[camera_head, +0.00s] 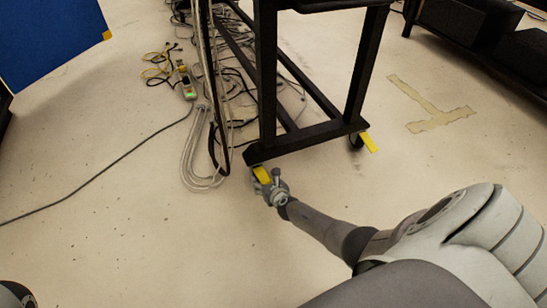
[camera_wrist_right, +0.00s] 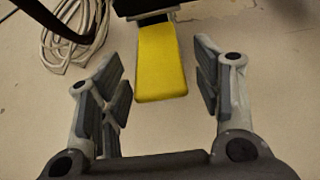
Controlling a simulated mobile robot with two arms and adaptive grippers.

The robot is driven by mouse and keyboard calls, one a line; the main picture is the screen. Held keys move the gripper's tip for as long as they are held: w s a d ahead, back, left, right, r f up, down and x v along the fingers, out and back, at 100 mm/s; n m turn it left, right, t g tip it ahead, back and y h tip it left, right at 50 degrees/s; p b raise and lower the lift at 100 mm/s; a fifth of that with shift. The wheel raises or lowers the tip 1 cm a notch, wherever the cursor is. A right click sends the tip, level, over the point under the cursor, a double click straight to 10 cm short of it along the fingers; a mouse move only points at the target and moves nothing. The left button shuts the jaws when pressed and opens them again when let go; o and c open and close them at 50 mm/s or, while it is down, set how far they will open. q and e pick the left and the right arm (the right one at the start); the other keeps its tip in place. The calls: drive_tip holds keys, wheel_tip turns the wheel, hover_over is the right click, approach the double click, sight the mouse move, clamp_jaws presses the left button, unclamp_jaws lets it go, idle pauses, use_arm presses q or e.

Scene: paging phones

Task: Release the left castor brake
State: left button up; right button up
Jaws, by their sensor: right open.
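The left castor's yellow brake pedal (camera_head: 262,174) sticks out at the foot of the black cart (camera_head: 300,139), at its near left corner. My right gripper (camera_head: 267,182) is low to the floor right at this pedal. In the right wrist view, the gripper (camera_wrist_right: 156,75) is open, with one finger on each side of the yellow pedal (camera_wrist_right: 161,65). Gaps show between the pedal and both fingers, and nothing is gripped. The left castor's wheel is mostly hidden. My left gripper is not in view.
A second yellow pedal (camera_head: 368,142) is on the right castor. Looped cables (camera_head: 203,160) lie on the floor left of the cart, and a power strip (camera_head: 187,88) is behind them. A blue panel (camera_head: 50,38) stands at upper left. The near floor is clear.

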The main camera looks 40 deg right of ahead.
drive_tip(key=shift+s+a+r, duration=0.1)
drive_tip(key=shift+s+r, duration=0.05)
drive_tip(key=shift+s, duration=0.2)
drive_tip(key=s+a, duration=0.2)
drive_tip(key=s, duration=0.9)
drive_tip(key=shift+s+a, duration=0.4)
